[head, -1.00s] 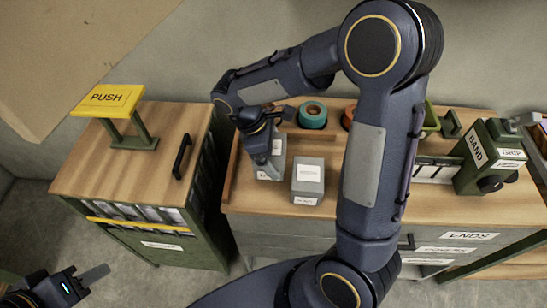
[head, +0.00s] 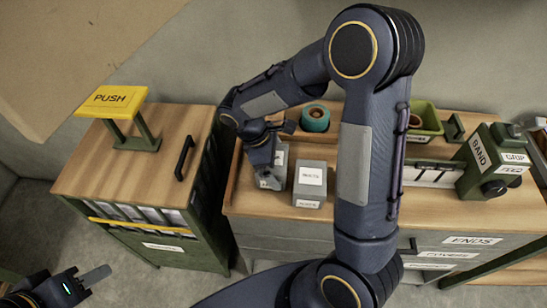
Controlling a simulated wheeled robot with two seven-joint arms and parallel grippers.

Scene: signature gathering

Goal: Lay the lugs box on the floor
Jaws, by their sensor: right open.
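Two small grey boxes with white labels stand side by side on the wooden bench top (head: 470,212). The left grey box (head: 279,174) is partly hidden by my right gripper (head: 267,173), which points down at it. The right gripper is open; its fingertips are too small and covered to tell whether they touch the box. The right grey box (head: 310,183) stands just to the right, clear of the gripper. The labels are too blurred to read surely, so I cannot tell which is the lugs box. My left gripper (head: 97,276) is low at the left, over the floor, its opening unclear.
A green cabinet (head: 190,240) with a yellow PUSH sign (head: 113,100) stands left of the bench. A teal roll (head: 315,118), a green bin (head: 427,117) and a green BAND dispenser (head: 487,165) are on the bench. Grey floor (head: 30,215) shows at left.

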